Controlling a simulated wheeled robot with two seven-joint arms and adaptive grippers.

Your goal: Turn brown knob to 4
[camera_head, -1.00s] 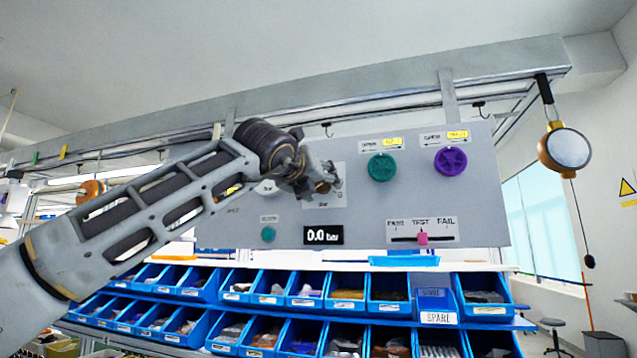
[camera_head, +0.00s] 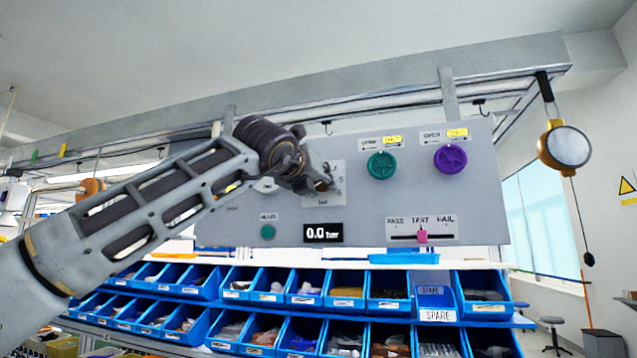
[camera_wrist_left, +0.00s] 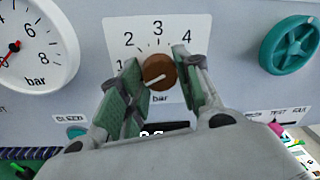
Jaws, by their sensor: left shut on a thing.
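The brown knob (camera_wrist_left: 158,70) sits on a white scale plate (camera_wrist_left: 160,27) marked with numbers, of which 1, 2, 3 and 4 show in the left wrist view. The knob's white pointer line slants to the lower left, away from the 4 at the upper right. My left gripper (camera_wrist_left: 153,82) is shut on the knob, its green-padded fingers on the knob's left and right sides. In the head view my left gripper (camera_head: 318,181) is at the panel and hides most of the knob. My right gripper is not in view.
The grey panel (camera_head: 370,215) also holds a green knob (camera_head: 381,165), a purple knob (camera_head: 450,159), a pink slider (camera_head: 422,236), a small green button (camera_head: 267,232) and a display (camera_head: 323,233). A round gauge (camera_wrist_left: 30,48) is left of the scale. Blue bins (camera_head: 390,308) stand below.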

